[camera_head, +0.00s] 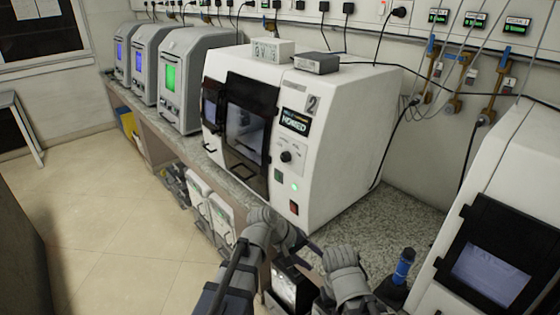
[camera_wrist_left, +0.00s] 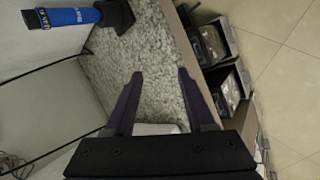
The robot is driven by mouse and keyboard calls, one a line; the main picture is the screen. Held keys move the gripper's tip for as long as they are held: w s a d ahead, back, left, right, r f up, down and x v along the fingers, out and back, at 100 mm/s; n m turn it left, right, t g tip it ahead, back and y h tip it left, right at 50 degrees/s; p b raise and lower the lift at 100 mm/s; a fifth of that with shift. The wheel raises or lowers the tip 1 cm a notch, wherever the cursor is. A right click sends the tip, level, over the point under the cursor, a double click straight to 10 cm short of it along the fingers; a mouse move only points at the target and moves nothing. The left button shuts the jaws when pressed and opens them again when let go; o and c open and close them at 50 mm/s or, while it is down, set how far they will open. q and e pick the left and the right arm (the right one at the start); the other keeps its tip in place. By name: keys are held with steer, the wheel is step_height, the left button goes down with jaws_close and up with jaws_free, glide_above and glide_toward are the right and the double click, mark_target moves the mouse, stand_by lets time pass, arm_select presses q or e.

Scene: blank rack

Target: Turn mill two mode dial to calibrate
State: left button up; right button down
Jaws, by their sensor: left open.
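Mill two (camera_head: 345,130) is the white machine marked 2 on the counter, with a dark window door on its left side. Its small display (camera_head: 295,121) reads HOMED. The round black mode dial (camera_head: 286,156) is on the front panel, below the display; its exact pointing is too small to read. My left gripper (camera_head: 298,242) is in front of and below the panel, apart from the dial. In the left wrist view the two fingers (camera_wrist_left: 160,75) are spread with nothing between them, above the speckled counter. The dial is not in that view.
A green light (camera_head: 294,188) and a red switch (camera_head: 294,208) sit below the dial. Another white machine (camera_head: 515,190) stands at right.

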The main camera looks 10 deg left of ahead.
arm_select(q)
steer(key=shift+o, duration=1.3)
steer(key=w+a+r+n+t+h, duration=0.3)
steer(key=w+a+r+n+t, duration=0.1)
steer(key=w, duration=0.5)
step_height(320, 180, up, 3)
steer(key=shift+w+a+f+n, duration=0.2)
steer(key=shift+a+n, duration=0.3)
steer(key=shift+n, duration=0.4)
steer(key=n+t+h, duration=0.1)
steer(key=n+t, duration=0.7)
steer(key=n, duration=0.2)
glide_toward(283, 158)
steer(key=shift+x, duration=4.25)
jaws_close()
